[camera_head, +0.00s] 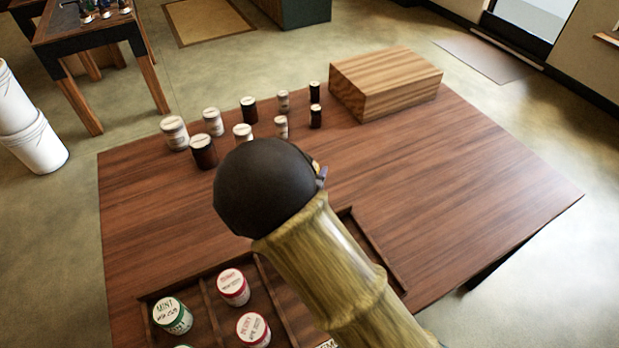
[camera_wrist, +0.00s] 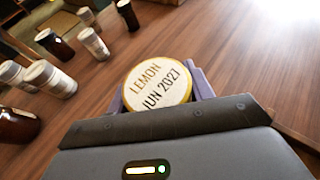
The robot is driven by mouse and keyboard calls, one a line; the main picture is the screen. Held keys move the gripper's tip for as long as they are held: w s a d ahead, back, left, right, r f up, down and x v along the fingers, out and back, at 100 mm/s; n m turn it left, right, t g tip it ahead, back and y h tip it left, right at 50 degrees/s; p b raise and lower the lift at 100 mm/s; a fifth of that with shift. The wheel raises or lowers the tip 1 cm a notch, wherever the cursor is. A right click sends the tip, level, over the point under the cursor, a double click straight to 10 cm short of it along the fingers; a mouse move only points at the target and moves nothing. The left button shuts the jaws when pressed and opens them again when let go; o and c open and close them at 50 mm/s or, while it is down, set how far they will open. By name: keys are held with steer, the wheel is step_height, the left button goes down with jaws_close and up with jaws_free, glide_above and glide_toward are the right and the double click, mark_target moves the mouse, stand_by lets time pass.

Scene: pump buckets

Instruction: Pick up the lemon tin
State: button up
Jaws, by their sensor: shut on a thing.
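The lemon tin (camera_wrist: 158,84) shows in the wrist view, with a round white lid marked "LEMON JUN 2027" and a yellow rim. My gripper (camera_wrist: 160,92) is shut on it, one purple finger on each side. In the head view my dark wrist and bamboo-coloured arm cover the middle of the table. There the tin is mostly hidden behind my wrist, and only a small bit of yellow and purple shows at its right edge. I cannot tell how high the tin is above the table.
A wooden tray (camera_head: 372,250) with red- and green-rimmed tins (camera_head: 233,287) lies at the table's near edge. Several white and dark jars (camera_head: 203,151) stand at the back left. A wooden box (camera_head: 385,80) is at the back. The table's right side (camera_head: 480,190) is clear.

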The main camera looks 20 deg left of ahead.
step_height(320, 180, up, 6)
stand_by(0.7)
